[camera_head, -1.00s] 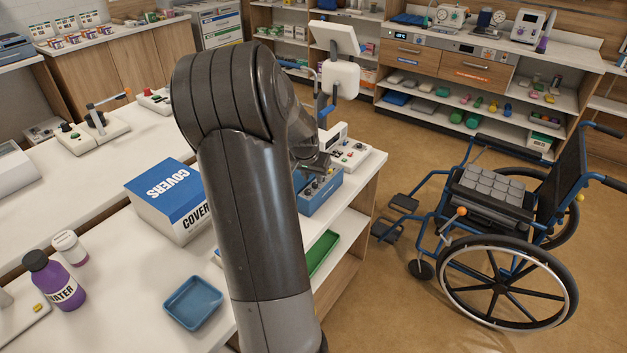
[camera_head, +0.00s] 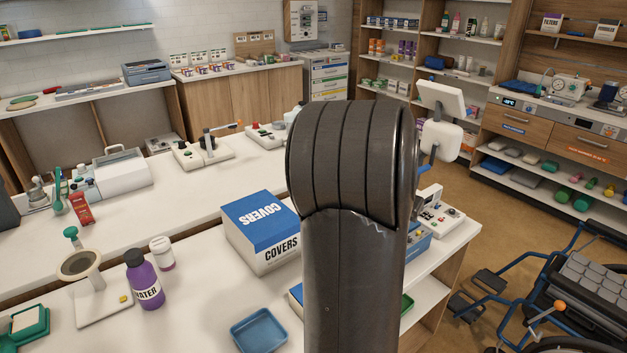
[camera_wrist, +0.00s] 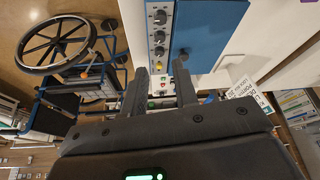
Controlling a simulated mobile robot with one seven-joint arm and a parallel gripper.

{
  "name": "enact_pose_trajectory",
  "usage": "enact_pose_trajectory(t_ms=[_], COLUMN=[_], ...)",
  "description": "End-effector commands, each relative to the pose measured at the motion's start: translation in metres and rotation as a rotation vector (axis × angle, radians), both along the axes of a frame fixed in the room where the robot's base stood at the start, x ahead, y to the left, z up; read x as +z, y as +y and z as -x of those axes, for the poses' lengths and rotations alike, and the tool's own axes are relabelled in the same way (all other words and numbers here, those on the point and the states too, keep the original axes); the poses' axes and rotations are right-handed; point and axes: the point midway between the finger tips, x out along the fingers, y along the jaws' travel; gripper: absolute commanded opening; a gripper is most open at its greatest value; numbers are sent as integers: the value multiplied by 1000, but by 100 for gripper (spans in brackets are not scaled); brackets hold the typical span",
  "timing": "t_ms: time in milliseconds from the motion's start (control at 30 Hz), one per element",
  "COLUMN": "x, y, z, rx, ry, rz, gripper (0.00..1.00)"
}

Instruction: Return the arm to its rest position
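My arm stands upright in the middle of the head view and hides my gripper there. In the wrist view my gripper (camera_wrist: 160,90) points up the picture with its two dark fingers apart. No object is held between them; a panel with small coloured buttons shows in the gap behind. Beyond the fingertips is a blue device (camera_wrist: 208,32) with a grey panel of several black knobs. Its side shows in the head view (camera_head: 418,246), right of my arm and partly hidden by it.
A COVERS box (camera_head: 262,231), a blue tray (camera_head: 258,332) and a purple WATER bottle (camera_head: 146,281) stand on the near counter left of my arm. A button console (camera_head: 440,219) is at the counter's right end. A wheelchair (camera_head: 560,300) stands on the floor at right.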

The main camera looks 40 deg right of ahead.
Motion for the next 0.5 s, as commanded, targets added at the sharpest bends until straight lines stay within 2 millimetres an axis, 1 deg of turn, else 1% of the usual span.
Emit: enact_pose_trajectory(t_ms=[167, 267, 367, 467, 500], x=[0, 3, 12, 27, 34], y=[0, 9, 34, 77, 96], z=[0, -5, -15, -29, -34], rx=[1, 22, 80, 182, 229], ry=[-1, -7, -27, -54, -64], rz=[0, -6, -23, -45, -55], gripper=[27, 27, 27, 27, 27])
